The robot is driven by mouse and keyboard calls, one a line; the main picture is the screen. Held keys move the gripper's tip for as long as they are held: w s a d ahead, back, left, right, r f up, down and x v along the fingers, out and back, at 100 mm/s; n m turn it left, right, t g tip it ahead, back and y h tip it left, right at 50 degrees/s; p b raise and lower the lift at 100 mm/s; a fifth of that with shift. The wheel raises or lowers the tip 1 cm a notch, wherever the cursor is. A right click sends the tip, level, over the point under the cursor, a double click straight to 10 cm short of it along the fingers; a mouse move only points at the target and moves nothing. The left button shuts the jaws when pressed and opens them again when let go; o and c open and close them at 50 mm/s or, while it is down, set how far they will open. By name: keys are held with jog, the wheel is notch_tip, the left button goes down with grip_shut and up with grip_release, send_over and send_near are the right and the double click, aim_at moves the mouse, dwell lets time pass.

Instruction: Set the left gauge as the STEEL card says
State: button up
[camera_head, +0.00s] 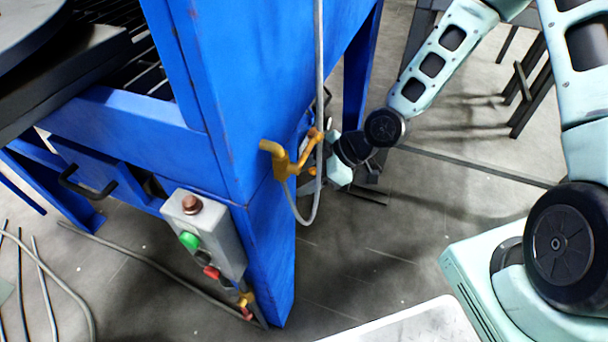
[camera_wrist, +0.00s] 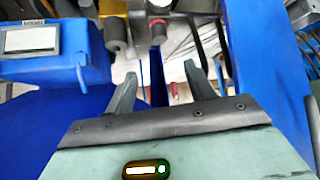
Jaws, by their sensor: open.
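No gauge dial and no readable STEEL card shows in either view. In the wrist view my gripper (camera_wrist: 161,70) is open, with its two dark fingers apart and nothing between them. In the head view the wrist end of my arm is beside the blue cabinet post, and my fingertips are mostly hidden.
The blue machine frame (camera_head: 240,90) stands close to my gripper. A yellow fitting (camera_head: 283,162) and a grey hose (camera_head: 319,70) stick out from its corner. A grey button box (camera_head: 205,235) hangs at the lower left. Cables lie on the floor; the floor at right is mostly open.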

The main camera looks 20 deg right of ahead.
jog(key=s+d+r+m+h, duration=0.1)
jog(key=d+r+m+h, duration=0.15)
jog(key=d, duration=0.35)
jog(key=d+r+m+h, duration=0.2)
jog(key=d+m+h, duration=0.15)
jog(key=d, duration=0.25)
jog(key=s+d+r+m+h, duration=0.1)
jog(key=s+d+r+m, duration=0.25)
jog(key=r, duration=0.25)
jog(key=s+d+r+m+h, duration=0.2)
jog(key=d+r+m, duration=0.1)
jog(key=r+m, duration=0.3)
jog(key=s+a+r+n+g+y, duration=0.1)
jog(key=s+a+n+g, duration=0.1)
jog(key=s+a+n, duration=0.5)
jog(key=s+a+r+n+g, duration=0.1)
jog(key=s+a+r+n, duration=0.1)
jog(key=s+a, duration=0.65)
notch_tip(320, 180, up, 34)
jog(key=w+a+p, duration=0.2)
jog(key=p, duration=3.2)
jog(key=shift+a, duration=0.3)
